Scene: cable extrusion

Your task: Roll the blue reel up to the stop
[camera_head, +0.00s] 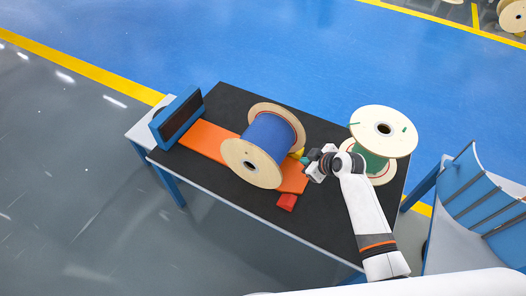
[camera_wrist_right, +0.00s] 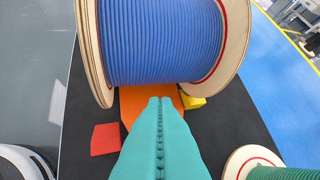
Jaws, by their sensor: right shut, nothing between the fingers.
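The blue reel (camera_head: 270,142), wound with blue cable between wooden flanges, stands on its rims on the orange strip (camera_head: 207,138). The blue stop (camera_head: 178,117) with a dark face stands at the strip's left end, with a gap between it and the reel. My right gripper (camera_head: 308,162) is shut and empty at the reel's right side. In the right wrist view its teal fingers (camera_wrist_right: 160,102) point at the blue cable (camera_wrist_right: 160,40); I cannot tell whether they touch it. My left gripper is not in view.
A red block (camera_head: 287,202) lies on the black tabletop (camera_head: 230,100) in front of the strip, and a yellow block (camera_wrist_right: 193,102) lies on its other side. A green reel (camera_head: 384,130) stands at the right behind my arm. A blue and grey rack (camera_head: 470,205) is further right.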

